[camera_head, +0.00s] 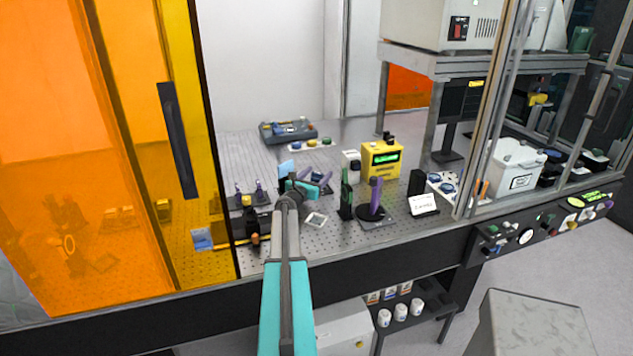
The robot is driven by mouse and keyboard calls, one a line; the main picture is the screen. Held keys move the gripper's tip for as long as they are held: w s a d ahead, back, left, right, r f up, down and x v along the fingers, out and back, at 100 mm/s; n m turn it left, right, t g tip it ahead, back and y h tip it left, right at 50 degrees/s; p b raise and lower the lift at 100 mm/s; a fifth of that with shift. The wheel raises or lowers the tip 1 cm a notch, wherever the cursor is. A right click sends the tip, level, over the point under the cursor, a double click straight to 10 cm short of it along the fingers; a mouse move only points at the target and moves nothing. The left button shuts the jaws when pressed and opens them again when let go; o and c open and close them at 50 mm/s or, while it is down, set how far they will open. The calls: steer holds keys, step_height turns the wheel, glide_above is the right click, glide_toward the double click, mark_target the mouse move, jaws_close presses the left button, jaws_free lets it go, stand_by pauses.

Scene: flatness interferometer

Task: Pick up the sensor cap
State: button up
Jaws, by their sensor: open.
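I cannot pick out the sensor cap for certain; the parts on the perforated optical table (335,226) are small in this view. My gripper (322,178) is over the middle of the table, at the end of my grey and teal arm. It is open, and I see nothing held in it. A small pale square frame (316,220) lies on the table just below it in the picture. A green and black upright post (346,195) and a purple upright piece on a round black base (375,200) stand to its right. My arm hides part of the table.
A yellow instrument box (381,160) stands behind, with a white card (423,204) and a white tub (515,167) to the right. A blue-grey tray (289,131) lies at the back. Orange panels (90,150) close the left side; a metal frame stands at the right.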

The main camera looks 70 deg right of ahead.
mark_target(318, 173)
steer(key=shift+c, duration=0.3)
steer(key=c, duration=1.2)
steer(key=shift+r, duration=0.15)
steer(key=shift+r+b, duration=0.5)
steer(key=shift+r, duration=0.2)
step_height(318, 173, up, 2)
steer(key=shift+b, duration=0.4)
steer(key=s+a+b, duration=0.1)
steer(key=a, duration=0.4)
steer(key=s+a+r+b, duration=0.1)
steer(key=a, duration=0.4)
steer(key=s+a+b, duration=0.1)
steer(key=a+b, duration=0.1)
steer(key=a, duration=0.3)
steer(key=shift+s+a+r, duration=0.1)
steer(key=shift+a+r, duration=0.05)
steer(key=shift+a, duration=0.25)
steer(key=shift+r, duration=0.15)
